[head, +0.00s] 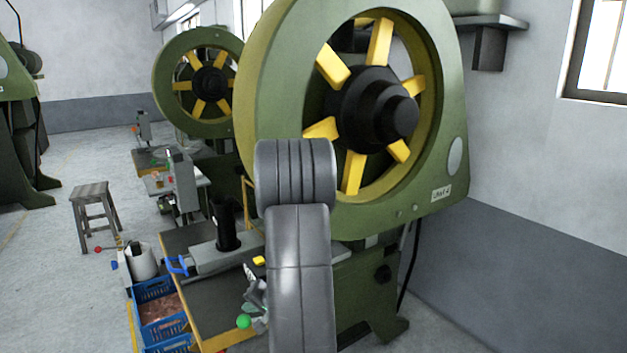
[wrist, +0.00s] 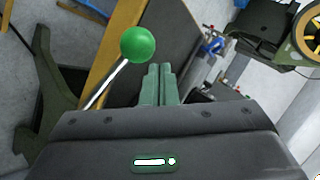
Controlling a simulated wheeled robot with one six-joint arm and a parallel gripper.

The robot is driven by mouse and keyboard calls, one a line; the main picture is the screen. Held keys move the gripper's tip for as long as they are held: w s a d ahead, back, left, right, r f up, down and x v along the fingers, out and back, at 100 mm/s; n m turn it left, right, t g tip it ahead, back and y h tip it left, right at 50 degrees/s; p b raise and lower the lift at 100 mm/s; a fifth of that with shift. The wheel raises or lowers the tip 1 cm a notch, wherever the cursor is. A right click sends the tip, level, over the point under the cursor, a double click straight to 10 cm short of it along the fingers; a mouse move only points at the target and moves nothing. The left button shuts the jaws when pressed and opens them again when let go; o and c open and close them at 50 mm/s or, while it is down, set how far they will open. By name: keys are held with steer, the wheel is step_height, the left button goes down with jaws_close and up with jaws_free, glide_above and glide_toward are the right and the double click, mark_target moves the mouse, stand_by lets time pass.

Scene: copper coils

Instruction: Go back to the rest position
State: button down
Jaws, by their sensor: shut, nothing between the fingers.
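My gripper (wrist: 159,72) shows in the wrist view with its two fingers together and nothing between them. A lever with a green ball knob (wrist: 137,44) stands just left of the fingertips in that view. In the head view the same green knob (head: 243,322) is low, beside my grey arm, which rises in front of the green press (head: 452,100). My arm hides part of the press and of the bench, and the gripper is not clear in the head view.
The bench (head: 205,303) in front of the press has a yellow edge. Blue crates (head: 152,288), one with copper-coloured pieces, stand at its left. A stool (head: 92,190) stands farther left on open floor. A second press (head: 163,75) is behind. A wall bounds the right.

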steer(key=shift+r, duration=0.15)
step_height(320, 180, up, 5)
steer(key=w+d+p, duration=0.1)
steer(key=p, duration=0.2)
steer(key=f, duration=0.3)
steer(key=s+a+f, duration=0.1)
steer(key=f, duration=0.1)
steer(key=shift+f, duration=0.3)
steer(key=shift+s, duration=0.15)
